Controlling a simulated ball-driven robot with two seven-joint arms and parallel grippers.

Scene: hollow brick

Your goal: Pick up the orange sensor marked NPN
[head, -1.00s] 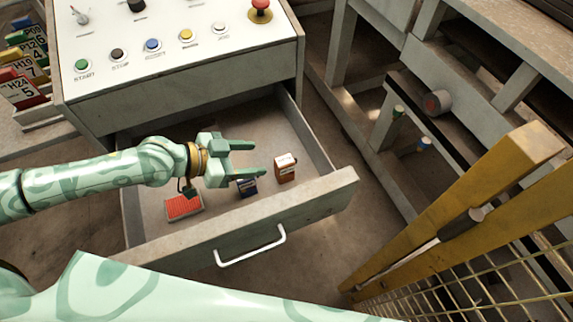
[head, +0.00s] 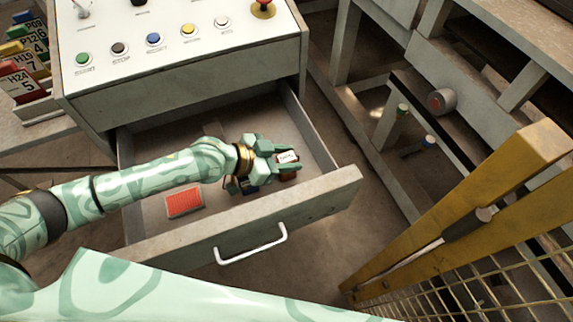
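The orange sensor (head: 288,176) stands in the open drawer (head: 325,190), near its right side. Its pale label faces up, but the lettering is too small to read. My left gripper (head: 288,162) is down at it, with its fingers on either side of the sensor's upper part. I cannot tell whether the fingers press on it or stand slightly apart. A dark blue sensor (head: 249,189) is beside it to the left, mostly hidden under my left gripper. My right gripper is not in view.
A red card-like block (head: 184,202) lies in the left of the drawer. The drawer's front wall with a white handle (head: 250,244) stands near me. A control panel (head: 180,60) with buttons overhangs the back. A yellow frame with mesh (head: 480,210) rises at the right.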

